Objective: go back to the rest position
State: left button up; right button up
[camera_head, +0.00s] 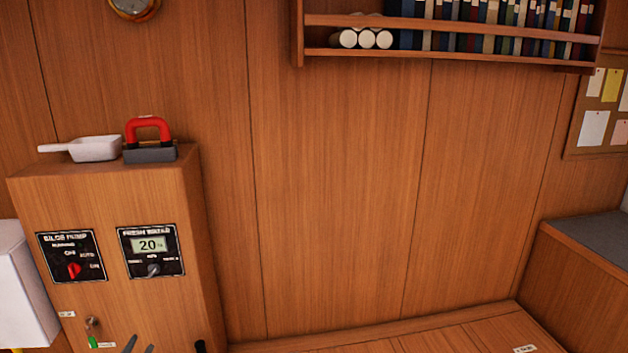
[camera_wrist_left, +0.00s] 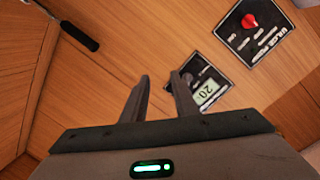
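My right gripper is in neither view.
The wooden cabinet (camera_head: 110,205) carries a bilge pump panel (camera_head: 72,257) with a red knob and a fresh water panel (camera_head: 151,251) reading 20. A white scoop (camera_head: 95,149) and a red-handled block (camera_head: 149,140) sit on top. A key (camera_head: 93,323) and a black handle (camera_wrist_left: 80,36) are lower.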

pick_arm(q)
jog(key=s+d+f+n+g+h, duration=0.1)
jog(key=s+f+g, duration=0.1)
jog(key=f, duration=0.9)
jog(key=s+d+f+g, duration=0.1)
jog(key=s+f+g, duration=0.15)
jog(key=f, duration=0.75)
jog(key=s+d+f+n+g+h, duration=0.1)
jog(key=s+d+f+g, duration=0.15)
jog(key=s+f, duration=0.65)
jog(key=s+d+f+g, duration=0.1)
jog(key=s+d+f, duration=0.3)
jog(key=f, duration=0.9)
jog(key=s+d+f+g, duration=0.2)
jog(key=s+f, duration=0.4)
jog(key=s, duration=0.6)
jog(key=s+d+f+n+g+h, duration=0.1)
jog(key=s+d+f, duration=0.3)
jog(key=s, duration=0.9)
jog(key=s+d+f+g+h, duration=0.1)
jog(key=s+d+f+g, duration=0.3)
jog(key=s+f, duration=0.4)
jog(key=s, duration=0.5)
jog(key=shift+n, duration=0.3)
